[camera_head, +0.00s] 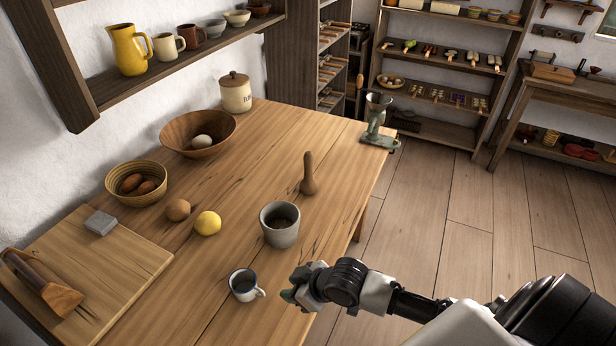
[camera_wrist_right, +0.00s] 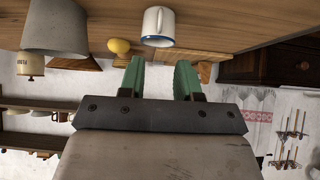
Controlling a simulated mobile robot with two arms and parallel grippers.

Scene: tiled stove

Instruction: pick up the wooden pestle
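The wooden pestle (camera_head: 308,175) stands upright on the table (camera_head: 240,290), with its thick end down, behind the grey stone mortar (camera_head: 280,236). The mortar also shows in the right wrist view (camera_wrist_right: 55,30); I do not make out the pestle there. My right gripper (camera_head: 290,295) is at the table's front right edge, beside the white mug and nearer than the mortar, well apart from the pestle. In the right wrist view its two green fingers (camera_wrist_right: 160,78) are spread with nothing between them. My left gripper is in neither view.
A white mug (camera_head: 244,286) stands just left of my right gripper. A lemon (camera_head: 208,223), an egg (camera_head: 177,210), bowls (camera_head: 176,135) and a cutting board (camera_head: 130,262) lie further left. A green metal grinder (camera_head: 376,125) is at the far right corner. Table around the pestle is clear.

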